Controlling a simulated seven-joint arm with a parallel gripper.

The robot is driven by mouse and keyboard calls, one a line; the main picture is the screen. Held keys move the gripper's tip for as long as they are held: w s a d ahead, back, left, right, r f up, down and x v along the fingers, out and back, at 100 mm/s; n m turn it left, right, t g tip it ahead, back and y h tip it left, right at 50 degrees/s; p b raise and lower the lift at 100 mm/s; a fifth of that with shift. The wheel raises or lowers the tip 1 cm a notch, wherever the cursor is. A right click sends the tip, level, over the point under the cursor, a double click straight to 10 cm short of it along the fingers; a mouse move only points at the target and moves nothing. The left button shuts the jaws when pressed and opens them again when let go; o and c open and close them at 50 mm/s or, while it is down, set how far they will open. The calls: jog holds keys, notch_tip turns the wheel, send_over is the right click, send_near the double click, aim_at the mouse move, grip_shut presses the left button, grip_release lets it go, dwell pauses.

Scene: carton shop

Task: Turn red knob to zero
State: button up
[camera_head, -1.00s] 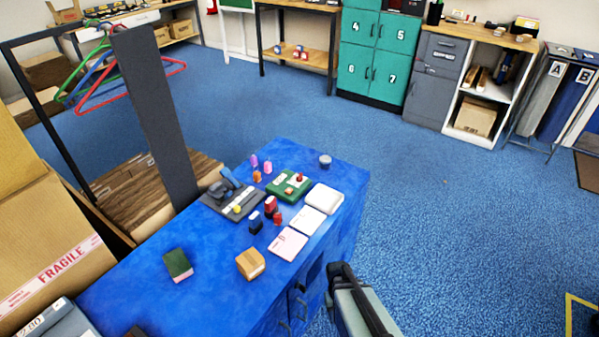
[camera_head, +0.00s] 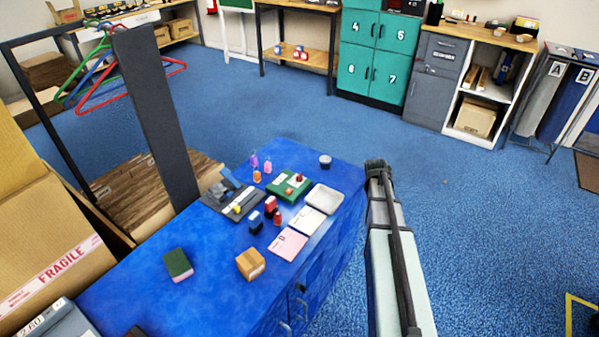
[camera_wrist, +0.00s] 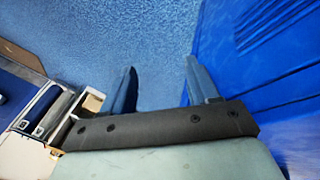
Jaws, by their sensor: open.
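A green board (camera_head: 281,191) with small red and white parts lies on the blue worktop (camera_head: 140,285). A small red part (camera_head: 299,178) on it may be the red knob; it is too small to read its setting. My gripper shows in the wrist view (camera_wrist: 160,88) with its two dark fingers apart and nothing between them. Blue carpet lies beyond the fingers, and the blue cabinet side is at the right there. In the head view my arm rises just right of the cabinet, clear of the board; the fingers are not clearly seen.
A white tray (camera_head: 324,198), pink card (camera_head: 288,244), small carton (camera_head: 250,264), dark tool base (camera_head: 232,207) and green-pink block (camera_head: 178,264) lie on the worktop. A grey post (camera_head: 152,115) stands behind left. Carpet (camera_head: 480,230) to the right is open.

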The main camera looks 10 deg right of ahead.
jog(key=w+r, duration=0.5)
jog(key=r, duration=0.1)
notch_tip(320, 180, up, 16)
jog(key=n+g+y, duration=0.2)
jog(key=n+y, duration=0.2)
jog(key=n, duration=0.6)
send_over(299, 175)
notch_tip(299, 175, down, 13)
jog(key=shift+w+d+f, duration=0.1)
jog(key=c, duration=1)
